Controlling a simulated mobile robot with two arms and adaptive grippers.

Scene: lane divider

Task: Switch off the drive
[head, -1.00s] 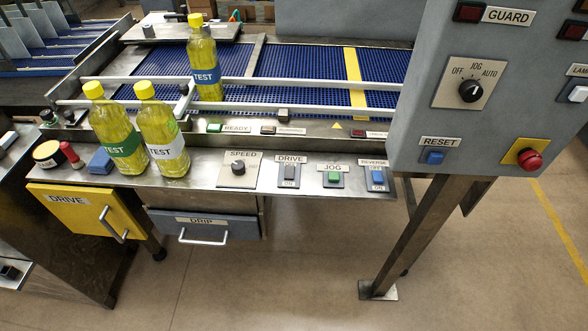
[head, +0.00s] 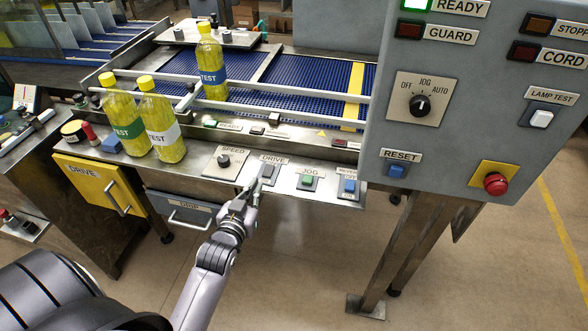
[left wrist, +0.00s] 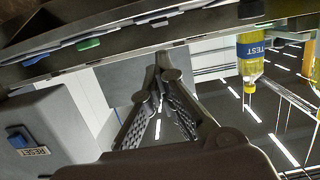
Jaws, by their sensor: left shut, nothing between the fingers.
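The DRIVE switch (head: 267,171) is a grey rocker on a dark plate, on the console's front ledge between the SPEED knob (head: 223,160) and the green JOG button (head: 308,181). My left gripper (head: 257,184) comes up from below with its tips just in front of the DRIVE switch, close to its lower edge. I cannot tell whether they touch. In the left wrist view its fingers (left wrist: 168,76) are shut together and empty. Which side of the switch is pressed is too small to tell. My right gripper is not in view.
A blue REVERSE switch (head: 349,187) is right of JOG. The grey panel (head: 450,150) with a red button (head: 495,183) stands at the right. Yellow bottles (head: 162,125) stand at the left of the ledge. A grey drawer (head: 180,209) with a handle is below.

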